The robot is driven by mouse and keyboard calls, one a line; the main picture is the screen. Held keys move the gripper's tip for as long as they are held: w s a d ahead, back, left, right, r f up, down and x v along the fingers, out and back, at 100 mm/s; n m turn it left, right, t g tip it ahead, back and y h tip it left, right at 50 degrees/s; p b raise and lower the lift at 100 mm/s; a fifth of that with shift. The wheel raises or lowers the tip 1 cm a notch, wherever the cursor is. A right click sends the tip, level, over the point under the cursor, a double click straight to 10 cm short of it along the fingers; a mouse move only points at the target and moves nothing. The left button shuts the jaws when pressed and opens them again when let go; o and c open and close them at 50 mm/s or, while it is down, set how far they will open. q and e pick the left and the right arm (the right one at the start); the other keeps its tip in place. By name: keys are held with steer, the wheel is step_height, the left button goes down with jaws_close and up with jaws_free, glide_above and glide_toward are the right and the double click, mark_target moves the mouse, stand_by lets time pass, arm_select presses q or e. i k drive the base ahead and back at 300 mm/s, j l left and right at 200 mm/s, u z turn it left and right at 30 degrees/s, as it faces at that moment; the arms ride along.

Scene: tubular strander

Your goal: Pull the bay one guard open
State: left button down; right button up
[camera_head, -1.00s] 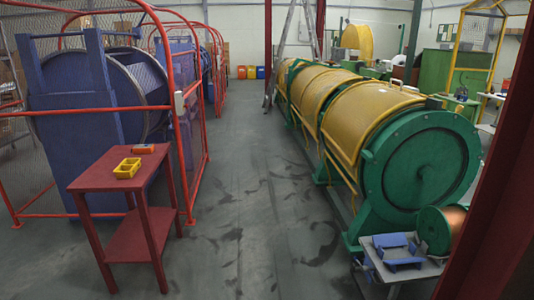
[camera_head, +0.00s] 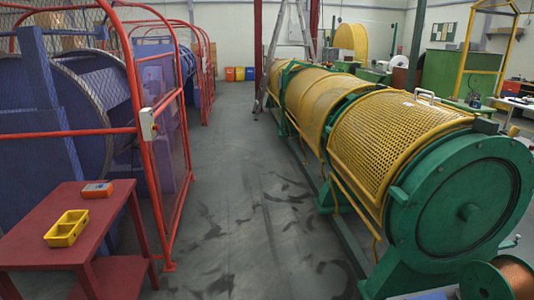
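The tubular strander runs along the right side, with a green round end housing (camera_head: 462,203) nearest me. Yellow perforated guards curve over its tube in a row. The nearest guard (camera_head: 393,134) lies down over the tube and has a pale handle (camera_head: 424,96) on top near its right end. A second yellow guard (camera_head: 322,98) lies behind it, also down. Which guard is bay one is not marked legibly. Neither of my grippers shows in the head view.
A red table (camera_head: 55,222) at the lower left holds a yellow bin (camera_head: 67,229) and an orange device (camera_head: 97,190). A red mesh cage (camera_head: 150,130) stands behind it. The grey floor aisle (camera_head: 235,180) is clear. A copper spool (camera_head: 505,280) sits at the lower right.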

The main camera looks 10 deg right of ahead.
mark_target(469, 118)
steer(key=i+z, duration=0.2)
steer(key=i, duration=0.65)
steer(key=i+j+z, duration=0.2)
steer(key=i, duration=0.65)
steer(key=l, duration=0.1)
